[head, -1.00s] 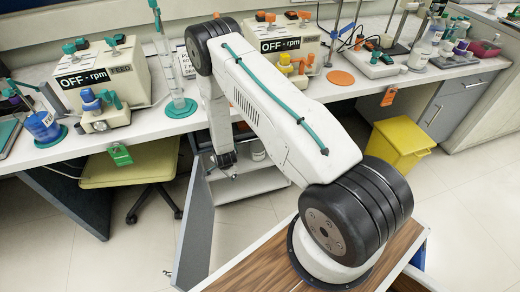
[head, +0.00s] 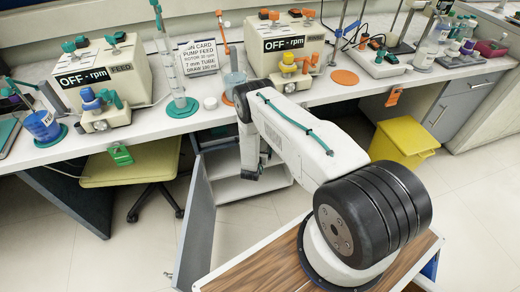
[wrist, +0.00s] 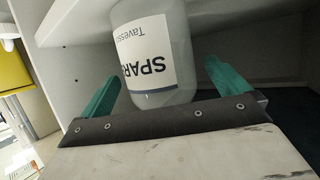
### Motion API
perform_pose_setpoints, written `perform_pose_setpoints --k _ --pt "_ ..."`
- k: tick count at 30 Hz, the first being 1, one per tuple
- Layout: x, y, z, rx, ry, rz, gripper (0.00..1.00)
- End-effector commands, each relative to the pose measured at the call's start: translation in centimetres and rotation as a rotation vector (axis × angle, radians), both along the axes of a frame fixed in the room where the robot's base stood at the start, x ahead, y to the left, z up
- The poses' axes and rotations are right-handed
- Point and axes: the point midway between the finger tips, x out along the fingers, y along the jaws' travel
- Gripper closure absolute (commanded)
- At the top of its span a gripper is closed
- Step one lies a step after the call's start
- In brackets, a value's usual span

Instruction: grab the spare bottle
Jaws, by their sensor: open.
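The spare bottle (wrist: 155,50) is a clear, rounded bottle with a white label on which "SPAR" can be read. In the wrist view it stands between the two teal fingers of my gripper (wrist: 163,72), with its upper part cut off by the frame. In the head view my gripper (head: 251,176) is at the open cabinet under the bench, and the bottle is hidden there.
Pale shelf boards (head: 228,188) and a side wall surround the bottle closely. The open grey cabinet door (head: 196,225) stands left of my arm. A yellow bin (head: 404,142) is to the right, a green-yellow stool (head: 130,165) to the left. The bench above carries pumps and glassware.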

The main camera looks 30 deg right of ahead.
Motion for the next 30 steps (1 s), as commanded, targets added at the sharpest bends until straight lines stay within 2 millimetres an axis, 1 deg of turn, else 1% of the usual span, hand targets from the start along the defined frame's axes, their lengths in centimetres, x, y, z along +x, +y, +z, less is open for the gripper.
perform_pose_setpoints --k 1,6,14,15,17,18,19,30 --pt "0.5 -0.7 -0.3 0.001 -0.002 -0.003 0.00" --pt "1.7 -1.7 -1.0 0.001 0.000 0.000 0.00" --pt "1.9 -1.9 -1.0 0.002 0.001 0.000 0.00" --pt "1.9 -1.9 -1.0 0.002 0.001 0.000 0.11" --pt "1.9 -1.9 -1.0 0.002 0.001 0.000 0.28" --pt "1.9 -1.9 -1.0 0.002 0.001 0.000 0.39" --pt "1.9 -1.9 -1.0 0.002 0.001 0.000 0.47" --pt "1.9 -1.9 -0.7 0.002 -0.001 -0.001 0.47"
